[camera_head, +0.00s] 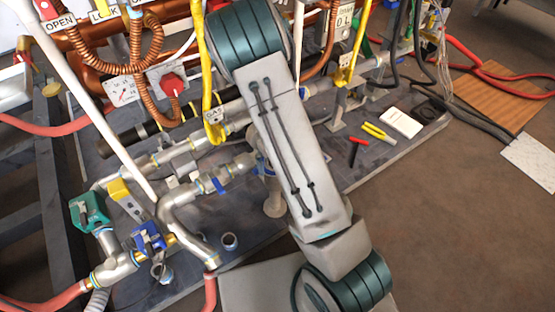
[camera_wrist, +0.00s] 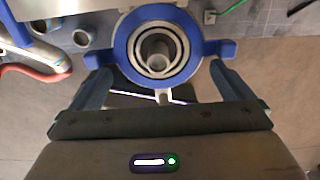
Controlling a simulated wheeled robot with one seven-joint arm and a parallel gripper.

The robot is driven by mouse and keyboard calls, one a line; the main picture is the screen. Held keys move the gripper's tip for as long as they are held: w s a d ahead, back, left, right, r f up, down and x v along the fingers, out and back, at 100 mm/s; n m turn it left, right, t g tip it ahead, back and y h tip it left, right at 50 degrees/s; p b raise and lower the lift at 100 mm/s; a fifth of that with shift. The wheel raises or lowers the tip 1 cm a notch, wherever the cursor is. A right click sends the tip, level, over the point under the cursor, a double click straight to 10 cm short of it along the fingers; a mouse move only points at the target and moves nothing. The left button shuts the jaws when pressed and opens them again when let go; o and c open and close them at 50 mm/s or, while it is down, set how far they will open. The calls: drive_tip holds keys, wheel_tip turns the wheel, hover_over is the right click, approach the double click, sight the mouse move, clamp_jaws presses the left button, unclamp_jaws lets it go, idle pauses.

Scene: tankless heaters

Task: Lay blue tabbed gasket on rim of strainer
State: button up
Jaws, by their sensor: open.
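In the wrist view, the blue tabbed gasket (camera_wrist: 192,65) is a flat ring with one tab to the left and one to the right. It appears around the round metal mouth of the strainer (camera_wrist: 158,30), with pale concentric rings and a hollow inside. I cannot tell whether it lies flat on the rim or just above it. My gripper (camera_wrist: 160,70) is open, its two blue-grey fingers apart, with a tip close to each tab. Whether the fingertips touch the tabs is unclear. In the head view my arm hides the gripper and gasket.
Silver pipes with a green valve (camera_head: 90,211) and a blue valve (camera_head: 149,238) stand at left. The brown floor at lower right is clear.

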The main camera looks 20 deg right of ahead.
wheel_tip(320, 180, up, 13)
drive_tip(key=p, duration=1.3)
drive_tip(key=shift+r+p, duration=0.2)
drive_tip(key=shift+p, duration=0.15)
